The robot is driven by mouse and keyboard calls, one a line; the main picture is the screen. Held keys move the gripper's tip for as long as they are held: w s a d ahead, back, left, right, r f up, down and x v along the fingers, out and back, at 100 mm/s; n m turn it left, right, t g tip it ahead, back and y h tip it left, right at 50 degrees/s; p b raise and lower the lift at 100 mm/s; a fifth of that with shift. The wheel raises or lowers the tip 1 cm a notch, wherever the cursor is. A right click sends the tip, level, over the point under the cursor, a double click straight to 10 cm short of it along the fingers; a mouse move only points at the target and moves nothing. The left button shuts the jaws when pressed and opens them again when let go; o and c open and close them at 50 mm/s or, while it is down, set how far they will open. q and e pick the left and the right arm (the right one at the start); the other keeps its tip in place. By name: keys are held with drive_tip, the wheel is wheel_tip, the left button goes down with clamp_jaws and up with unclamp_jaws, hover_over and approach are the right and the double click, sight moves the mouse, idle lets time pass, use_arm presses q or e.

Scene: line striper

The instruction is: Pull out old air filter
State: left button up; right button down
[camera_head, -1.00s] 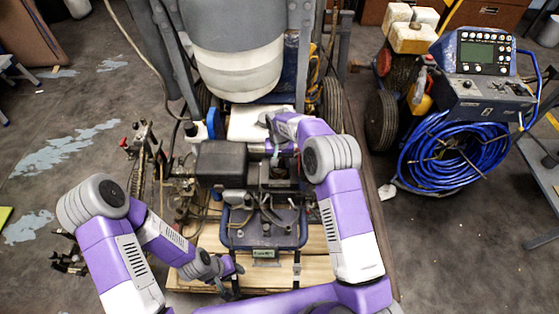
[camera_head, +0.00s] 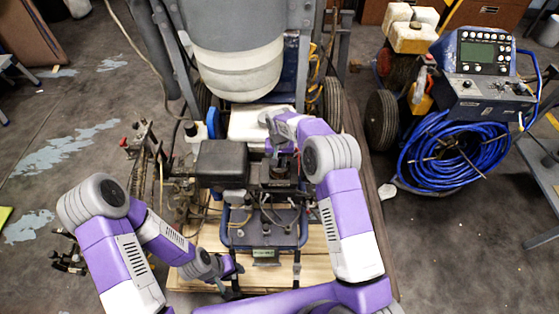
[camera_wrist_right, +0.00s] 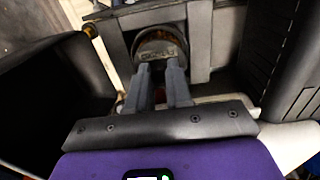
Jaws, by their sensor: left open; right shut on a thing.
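The line striper (camera_head: 265,225) stands in front of me with its engine facing me. My right gripper (camera_wrist_right: 162,85) is over the engine, right of the black box-shaped housing (camera_head: 222,160). In the right wrist view its two grey fingers are shut on a round dark part with an amber rim, which looks like the old air filter (camera_wrist_right: 160,45). In the head view this part is small and partly covered by my right arm. I cannot tell whether it is clear of its seat. My left gripper (camera_head: 233,281) is open and empty, low in front of the engine's left side.
Wooden boards (camera_head: 200,272) lie under the striper. Cables and levers (camera_head: 150,165) stand at the left. A cart with a control panel (camera_head: 485,70) and a blue hose coil (camera_head: 450,150) is at the right.

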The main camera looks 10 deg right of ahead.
drive_tip(key=shift+r+p, duration=0.5)
drive_tip(key=shift+r, duration=0.25)
drive_tip(key=shift+r+p, duration=1.2)
drive_tip(key=shift+r, duration=0.6)
